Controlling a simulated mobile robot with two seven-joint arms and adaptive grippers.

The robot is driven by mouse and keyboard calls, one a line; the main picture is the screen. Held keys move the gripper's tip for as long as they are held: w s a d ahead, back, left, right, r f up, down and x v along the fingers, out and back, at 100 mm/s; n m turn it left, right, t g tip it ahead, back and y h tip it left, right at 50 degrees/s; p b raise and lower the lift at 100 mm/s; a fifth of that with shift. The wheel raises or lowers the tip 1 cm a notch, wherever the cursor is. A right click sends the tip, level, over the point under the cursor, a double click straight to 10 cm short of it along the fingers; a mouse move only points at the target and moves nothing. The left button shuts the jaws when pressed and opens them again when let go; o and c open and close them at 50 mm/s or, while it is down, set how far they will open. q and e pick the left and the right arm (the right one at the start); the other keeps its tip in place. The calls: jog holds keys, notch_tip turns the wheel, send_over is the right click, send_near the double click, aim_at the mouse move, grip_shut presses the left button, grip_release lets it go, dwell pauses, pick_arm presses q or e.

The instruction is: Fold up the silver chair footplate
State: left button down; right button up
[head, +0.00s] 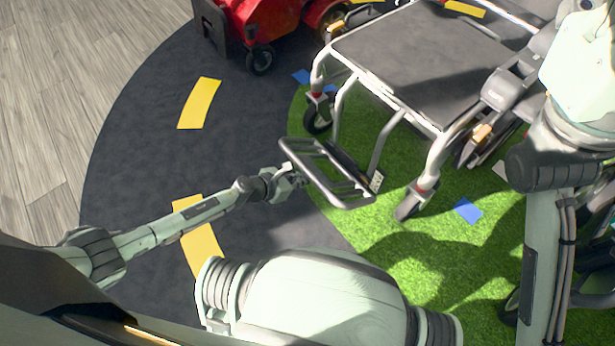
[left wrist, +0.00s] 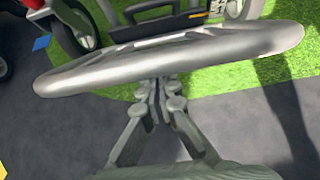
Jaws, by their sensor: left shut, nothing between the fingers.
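The silver chair (head: 385,95) has a dark grey seat and stands at the upper middle of the head view. Its footplate (head: 316,174), a frame of silver tubes with a dark strip, extends out from the chair's front, low over the floor. My left gripper (head: 298,181) is at the footplate's outer left edge. In the left wrist view, the footplate's thick silver front bar (left wrist: 170,60) crosses the picture, and the shut, empty fingertips (left wrist: 158,88) are at its lower edge, partly hidden by it. I cannot tell whether they touch. My right gripper is out of view.
A red scooter (head: 265,22) stands at the top. The chair's front caster (head: 411,205) is right of the footplate, on green turf (head: 400,255). Dark floor (head: 135,160) with yellow marks (head: 199,103) lies open at the left. My right arm fills the right side.

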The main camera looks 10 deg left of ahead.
aim_at(314, 168)
pick_arm(q)
jog(key=shift+a+r, duration=0.15)
jog(key=shift+w+d+r+p, duration=0.25)
jog(key=shift+w+r+p, duration=0.1)
jog(key=shift+r+p, duration=0.1)
jog(key=shift+w+d+r+p, duration=0.25)
jog(key=shift+w+r+p, duration=0.1)
jog(key=shift+r, duration=0.1)
jog(key=shift+w+d+r+p, duration=0.55)
jog(key=shift+d+r+p, duration=0.05)
jog(key=shift+r, duration=0.1)
jog(key=shift+w+d, duration=0.1)
jog(key=shift+w+d+r+p, duration=0.8)
jog(key=shift+w+r, duration=0.15)
jog(key=shift+w, duration=0.1)
jog(key=shift+w+d+r, duration=0.15)
jog(key=shift+w+d, duration=0.05)
jog(key=shift+w, duration=0.05)
